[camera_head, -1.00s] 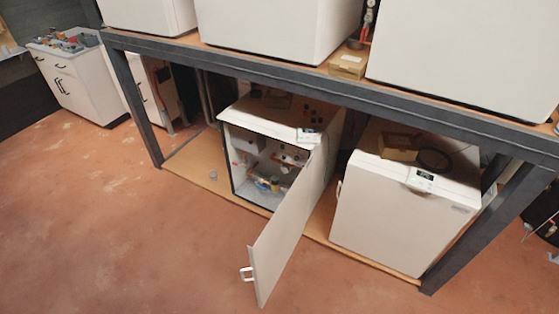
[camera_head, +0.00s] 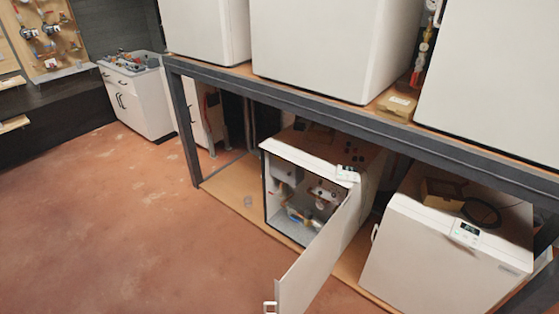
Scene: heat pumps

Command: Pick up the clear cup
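A small clear cup (camera_head: 248,201) appears to stand on the low wooden shelf board (camera_head: 222,187), just left of the open white heat pump unit (camera_head: 285,190). It is faint and small, so its details are hard to make out. Neither of my grippers shows in the head view.
The unit's white door (camera_head: 318,262) stands open toward the front, over the floor. A closed white unit (camera_head: 435,255) is to its right. A dark metal frame (camera_head: 186,130) carries larger units above. The reddish floor (camera_head: 110,220) at the left is clear.

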